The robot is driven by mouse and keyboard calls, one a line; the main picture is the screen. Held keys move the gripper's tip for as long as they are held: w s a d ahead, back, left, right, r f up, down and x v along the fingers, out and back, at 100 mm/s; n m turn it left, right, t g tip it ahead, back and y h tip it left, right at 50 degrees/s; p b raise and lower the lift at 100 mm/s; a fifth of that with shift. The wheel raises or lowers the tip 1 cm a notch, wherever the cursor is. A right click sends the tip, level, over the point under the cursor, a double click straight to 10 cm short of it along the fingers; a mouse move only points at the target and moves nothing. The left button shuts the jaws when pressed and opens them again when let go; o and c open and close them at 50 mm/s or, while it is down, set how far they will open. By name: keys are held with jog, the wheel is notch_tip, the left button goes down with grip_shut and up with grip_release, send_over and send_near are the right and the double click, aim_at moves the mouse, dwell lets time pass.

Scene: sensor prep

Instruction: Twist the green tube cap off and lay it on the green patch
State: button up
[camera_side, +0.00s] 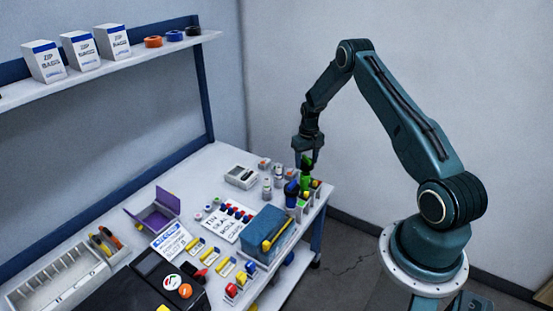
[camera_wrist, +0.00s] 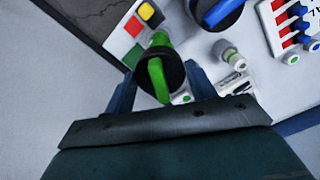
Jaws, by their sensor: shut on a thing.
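The green tube cap (camera_side: 307,162) has a raised green bar handle. In the wrist view the green cap (camera_wrist: 157,80) shows its bar across a dark round top between my fingers. My gripper (camera_side: 309,157) points down at the right end of the bench and is shut on the cap; it also shows in the wrist view (camera_wrist: 160,82). Green shows below the cap in the side view, but whether the cap sits on the tube is hidden. The green patch (camera_wrist: 134,56) lies beside the cap on a pale card that also has red and yellow patches.
A blue-capped tube (camera_wrist: 221,12) stands close to the green one, at its left in the side view (camera_side: 291,190). A small grey-white bottle (camera_wrist: 231,57) is nearby.

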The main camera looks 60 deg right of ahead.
jog(key=shift+r, duration=0.15)
notch_tip(320, 180, up, 5)
jog(key=shift+d+f, duration=0.1)
jog(key=shift+w+d+m, duration=0.15)
jog(key=shift+d+m, duration=0.15)
jog(key=shift+d, duration=0.5)
jog(key=d+m, duration=0.2)
jog(key=d, duration=0.4)
jog(key=shift+w+f, duration=0.1)
jog(key=shift+f, duration=6.5)
jog(key=shift+f, duration=0.2)
jog(key=shift+f, duration=2.55)
